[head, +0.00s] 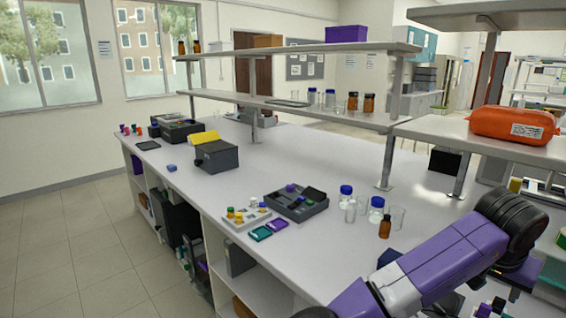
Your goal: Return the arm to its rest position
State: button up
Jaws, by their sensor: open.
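My purple and black arm crosses the lower right of the head view, above the near part of the bench (300,255). Its elbow-like black joint is at the right edge side of the picture, and the arm runs down to the bottom edge. I cannot make out my gripper or its fingertips in this view. No held object shows. The dark grey membrane rig (312,207) sits on the bench left of the arm, apart from it, with a purple knob on top.
A white tray with colored caps (245,218) and teal and purple pieces (262,232) lie beside the rig. Bottles (376,210), glassware and an amber bottle (385,227) stand close left of my arm. Shelves (300,105) overhang the back.

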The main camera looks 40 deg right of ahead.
jog(key=d+r+n+h, duration=0.1)
jog(key=d+r+h, duration=0.6)
jog(key=r, duration=0.3)
jog(key=w+a+r+n+t+h, duration=0.25)
jog(key=w+r+h, duration=0.25)
jog(key=w+r, duration=0.3)
jog(key=w+a+n+t+y, duration=0.2)
jog(key=w+a+n+t, duration=0.35)
jog(key=a+t, duration=0.25)
jog(key=w+a+n+t+y, duration=0.1)
jog(key=w+a+n+t, duration=0.4)
jog(key=a+n+t, duration=0.3)
jog(key=s+a+f+n+t+y, duration=0.1)
jog(key=s+a+f+n+y, duration=0.1)
jog(key=a+f+y, duration=0.65)
jog(key=s+a+f+n+t+y, duration=0.1)
jog(key=s+a+f+t+y, duration=0.3)
jog(key=a, duration=0.7)
jog(key=s+a+f+m+g+y, duration=0.1)
jog(key=s+a+f+g+y, duration=0.1)
jog(key=s+a+f+g, duration=0.6)
jog(key=s+a+f, duration=0.4)
jog(key=s+f, duration=0.2)
jog(key=s, duration=0.2)
jog(key=shift+s+a+m+y, duration=0.15)
jog(key=shift+m+y, duration=0.2)
jog(key=shift+m, duration=0.05)
